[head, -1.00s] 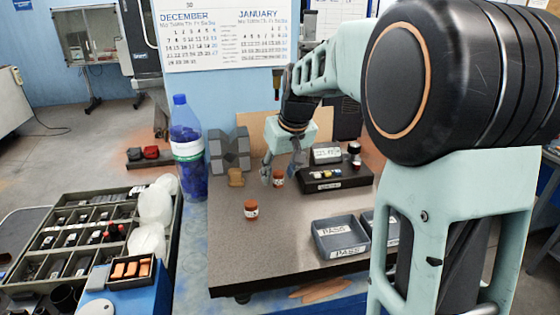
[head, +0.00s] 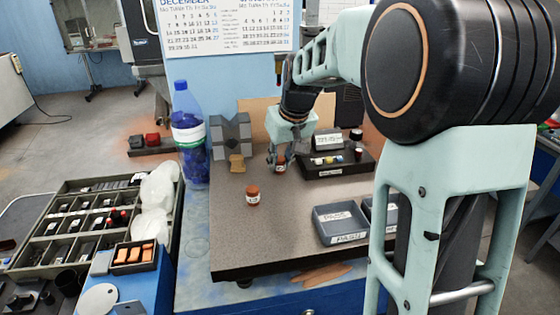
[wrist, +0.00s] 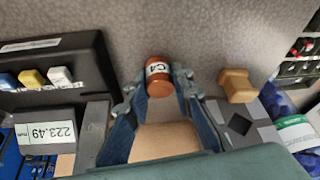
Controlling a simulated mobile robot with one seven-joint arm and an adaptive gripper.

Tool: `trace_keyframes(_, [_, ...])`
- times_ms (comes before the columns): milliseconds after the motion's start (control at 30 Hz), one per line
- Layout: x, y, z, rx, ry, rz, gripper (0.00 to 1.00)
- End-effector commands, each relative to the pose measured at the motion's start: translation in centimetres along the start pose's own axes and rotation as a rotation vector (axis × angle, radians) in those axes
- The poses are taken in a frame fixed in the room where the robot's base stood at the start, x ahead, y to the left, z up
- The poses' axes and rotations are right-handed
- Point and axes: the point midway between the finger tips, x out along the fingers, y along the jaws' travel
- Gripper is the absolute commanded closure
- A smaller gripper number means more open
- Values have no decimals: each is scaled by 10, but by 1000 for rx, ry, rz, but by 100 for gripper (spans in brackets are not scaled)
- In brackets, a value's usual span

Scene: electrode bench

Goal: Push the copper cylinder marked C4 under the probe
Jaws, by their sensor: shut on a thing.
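The copper cylinder marked C4 (wrist: 160,78) stands between the fingertips of my gripper (wrist: 159,88) in the wrist view, its white label showing. My gripper is shut on it, with a fingertip at each side. In the head view my gripper (head: 279,160) is low over the bench, and the held cylinder (head: 281,166) shows partly behind a finger. A black instrument (head: 338,165) with coloured buttons and a display stands just to the right. The display reads 223.49 in the wrist view (wrist: 47,132). I cannot make out the probe clearly.
Another copper cylinder (head: 253,198) stands nearer on the bench (head: 285,235). A brass spool (head: 237,164) and a grey V-block (head: 231,135) are to the left, with a blue bottle (head: 188,135) beyond. Grey trays (head: 340,224) lie at front right.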

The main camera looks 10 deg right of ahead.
Motion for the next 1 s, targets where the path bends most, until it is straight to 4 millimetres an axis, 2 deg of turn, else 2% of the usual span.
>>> trace_keyframes(567, [2,-1,-5,1,1,0,100])
trace_keyframes(600, [2,-1,-6,1,1,0,77])
trace_keyframes(767, [2,-1,-5,1,1,0,59])
trace_keyframes(1000, [2,-1,-5,0,1,0,59])
